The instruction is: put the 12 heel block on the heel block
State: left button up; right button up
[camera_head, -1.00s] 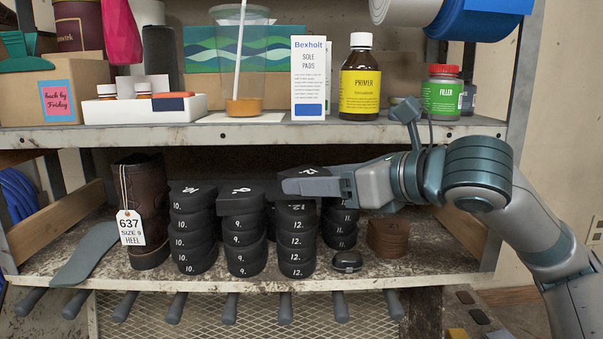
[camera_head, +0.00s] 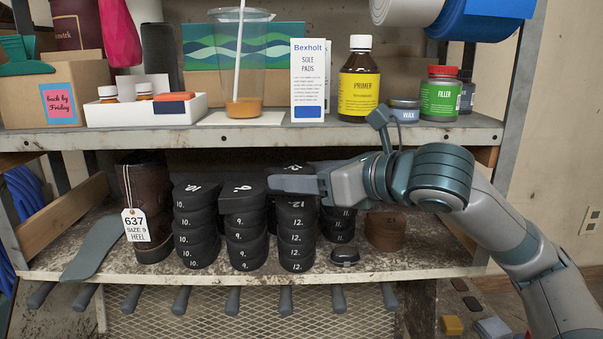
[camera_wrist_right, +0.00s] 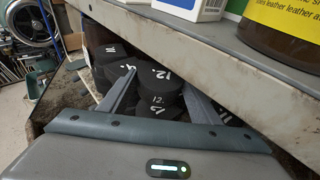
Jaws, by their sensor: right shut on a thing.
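My right gripper (camera_head: 282,184) comes in from the right and is shut on a black heel block (camera_head: 294,168) marked 12. In the right wrist view, this 12 heel block (camera_wrist_right: 155,76) sits between the two fingers, with another 12 block under it. In the head view the gripper is at the top of the stack of 12 heel blocks (camera_head: 297,239), and its finger hides most of the held block. I cannot tell whether the held block touches the stack. My left gripper is not in view.
Stacks of 10 blocks (camera_head: 197,239) and 9 blocks (camera_head: 246,237) stand close on the left. A stack of 11 blocks (camera_head: 338,225) stands behind right. A small black object (camera_head: 345,257) lies in front. The upper shelf edge (camera_head: 230,138) runs just above my arm.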

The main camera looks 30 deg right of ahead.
jog(key=shift+f, duration=0.5)
jog(key=o, duration=0.8)
jog(key=shift+o, duration=0.2)
jog(key=shift+r, duration=0.5)
jog(key=shift+s+d+b, duration=0.15)
jog(key=shift+s+b, duration=0.2)
jog(key=shift+b, duration=0.2)
jog(key=b+v, duration=0.6)
jog(key=v, duration=0.5)
jog(key=shift+r+b, duration=0.25)
jog(key=shift+b, duration=0.05)
